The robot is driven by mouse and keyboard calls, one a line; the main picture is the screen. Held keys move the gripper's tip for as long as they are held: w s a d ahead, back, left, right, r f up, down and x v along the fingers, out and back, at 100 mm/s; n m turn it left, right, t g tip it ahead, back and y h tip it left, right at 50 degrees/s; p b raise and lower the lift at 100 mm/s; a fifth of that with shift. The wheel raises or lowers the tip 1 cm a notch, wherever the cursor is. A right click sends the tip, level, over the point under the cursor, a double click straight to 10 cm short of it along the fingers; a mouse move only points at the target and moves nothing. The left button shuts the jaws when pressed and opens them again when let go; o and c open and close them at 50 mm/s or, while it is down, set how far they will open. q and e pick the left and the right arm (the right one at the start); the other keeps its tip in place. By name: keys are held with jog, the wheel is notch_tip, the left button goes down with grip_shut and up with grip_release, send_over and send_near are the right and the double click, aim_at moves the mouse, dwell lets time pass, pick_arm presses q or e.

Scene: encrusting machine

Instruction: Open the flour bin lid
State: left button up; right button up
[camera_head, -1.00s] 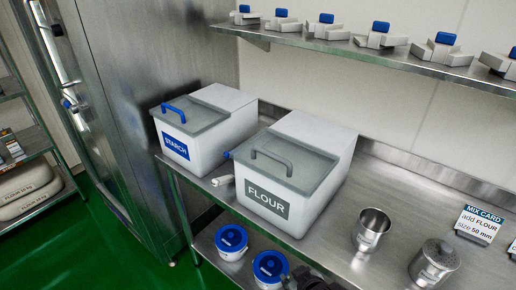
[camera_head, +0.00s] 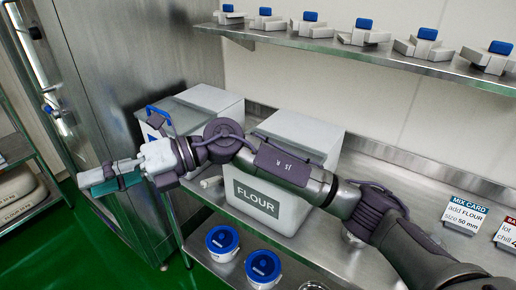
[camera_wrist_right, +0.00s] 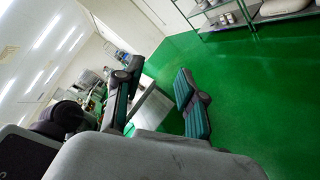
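The white flour bin (camera_head: 305,130) stands on the steel counter, with its grey FLOUR label (camera_head: 256,198) facing me. My right gripper (camera_head: 95,180) is past the bin to the left, out over the green floor in front of the steel cabinet. It is empty, and in the right wrist view its two dark, teal-padded fingers (camera_wrist_right: 157,88) stand apart. My left gripper is not in view.
The starch bin (camera_head: 212,98) with a blue handle is left of the flour bin, partly behind my arm. A shelf (camera_head: 395,57) with several blue-topped parts runs above. Blue-lidded tubs (camera_head: 222,240) sit below the counter. A mix card (camera_head: 466,215) stands at right.

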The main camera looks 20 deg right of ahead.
jog(key=w+d+f+n+t+h, duration=0.25)
jog(key=w+d+h, duration=0.45)
jog(key=d+h, duration=0.5)
jog(key=w+d+r+m+t+h, duration=0.1)
jog(key=w+d+r+h, duration=0.2)
jog(key=d, duration=0.5)
jog(key=d+r+m+t+h, duration=0.1)
jog(key=d+r+m+h, duration=0.1)
jog(key=d+r+h, duration=0.45)
jog(key=d+f+y+p, duration=0.1)
jog(key=f, duration=0.4)
jog(key=w+d+f+p, duration=0.1)
jog(key=f, duration=0.4)
jog(key=w+d+f+y+p, duration=0.1)
jog(key=f, duration=0.4)
jog(key=shift+d+f+y, duration=0.2)
jog(key=shift+d+y, duration=0.1)
jog(key=shift+y, duration=0.05)
grip_shut()
